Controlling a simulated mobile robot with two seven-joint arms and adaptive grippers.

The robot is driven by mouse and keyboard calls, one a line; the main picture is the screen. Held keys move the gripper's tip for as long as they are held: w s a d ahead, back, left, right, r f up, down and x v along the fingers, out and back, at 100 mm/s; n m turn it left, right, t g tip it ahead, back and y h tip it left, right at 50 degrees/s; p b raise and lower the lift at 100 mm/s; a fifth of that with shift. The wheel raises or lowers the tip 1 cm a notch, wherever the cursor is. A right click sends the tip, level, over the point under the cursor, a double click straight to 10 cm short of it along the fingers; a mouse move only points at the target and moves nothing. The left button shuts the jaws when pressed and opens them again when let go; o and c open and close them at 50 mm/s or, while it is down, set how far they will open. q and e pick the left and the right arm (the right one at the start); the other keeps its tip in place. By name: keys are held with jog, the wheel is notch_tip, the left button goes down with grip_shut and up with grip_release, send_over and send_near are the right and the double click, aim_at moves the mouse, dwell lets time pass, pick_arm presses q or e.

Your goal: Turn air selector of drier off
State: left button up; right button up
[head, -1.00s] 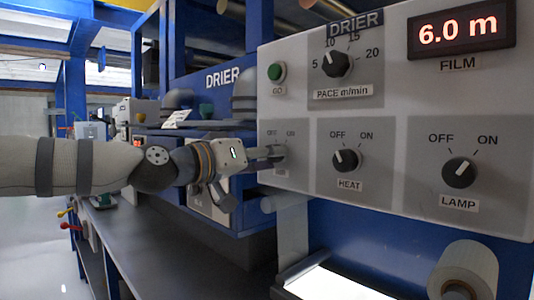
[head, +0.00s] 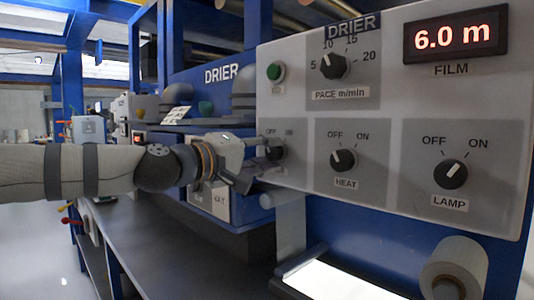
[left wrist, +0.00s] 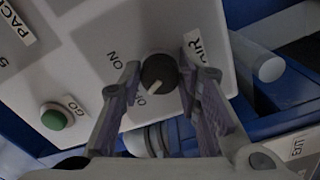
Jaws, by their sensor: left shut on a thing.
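The air selector is a dark round knob (head: 275,153) at the lower left of the drier's grey panel (head: 395,215), with OFF and ON marked above it. In the left wrist view the knob (left wrist: 159,72) shows between my fingers beside the AIR label (left wrist: 196,47); its white pointer line is turned toward the OFF mark. My left gripper (head: 264,156) reaches in from the left and is shut on the knob, one finger on each side; it also shows in the left wrist view (left wrist: 160,82). Part of the knob is hidden by the fingers. My right gripper is not in view.
On the same panel are a green GO button (head: 275,72), the pace knob (head: 334,66), the heat knob (head: 343,160) and the lamp knob (head: 451,174). A film roll (head: 456,265) sticks out below right. A dark bench top (head: 190,250) runs below my arm.

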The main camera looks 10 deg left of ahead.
pick_arm(q)
jog(key=shift+n, duration=0.3)
jog(key=o, duration=1.1)
jog(key=shift+o, duration=0.2)
jog(key=v, duration=1.2)
